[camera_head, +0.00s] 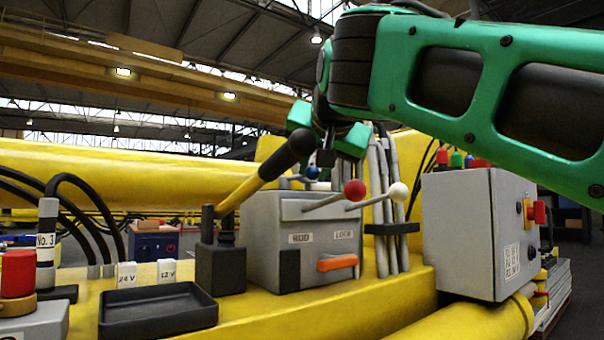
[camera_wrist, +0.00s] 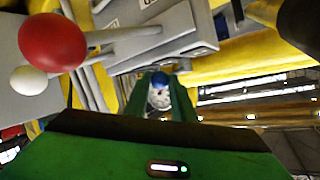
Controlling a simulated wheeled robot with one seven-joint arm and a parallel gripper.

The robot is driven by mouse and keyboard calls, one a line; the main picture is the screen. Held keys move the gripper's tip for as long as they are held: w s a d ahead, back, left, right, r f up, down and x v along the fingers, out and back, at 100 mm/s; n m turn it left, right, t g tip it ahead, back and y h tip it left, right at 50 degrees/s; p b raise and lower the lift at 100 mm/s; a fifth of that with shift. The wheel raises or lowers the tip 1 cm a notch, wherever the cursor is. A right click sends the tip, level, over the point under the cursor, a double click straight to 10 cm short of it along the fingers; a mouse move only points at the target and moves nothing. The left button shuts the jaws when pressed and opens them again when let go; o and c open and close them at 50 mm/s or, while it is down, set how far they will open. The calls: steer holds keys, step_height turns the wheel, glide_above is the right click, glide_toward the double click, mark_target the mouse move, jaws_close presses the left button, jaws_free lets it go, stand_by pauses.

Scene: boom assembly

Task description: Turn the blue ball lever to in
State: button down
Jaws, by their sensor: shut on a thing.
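The blue ball lever (camera_head: 312,172) rises behind the grey valve box (camera_head: 270,260) in the head view, partly hidden by the gripper and the box. In the wrist view its blue ball (camera_wrist: 158,79) sits between the tips of the two green fingers. My gripper (camera_head: 324,157) comes down from above, shut on the ball. The red ball lever (camera_head: 354,190) and white ball lever (camera_head: 397,191) stick out from the box toward the right. Any "in" marking is not readable in these views.
A thick black-gripped yellow handle (camera_head: 270,172) leans close beside my gripper on the left. Grey hoses (camera_head: 378,215) stand behind the levers. A grey control box (camera_head: 465,235) stands right. Labels on the valve box read "ROD" and "LOCK".

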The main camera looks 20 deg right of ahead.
steer(key=shift+d+f, duration=0.1)
steer(key=c, duration=1.5)
jaws_free()
steer(key=shift+w, duration=0.15)
steer(key=v, duration=1)
steer(key=shift+s, duration=0.35)
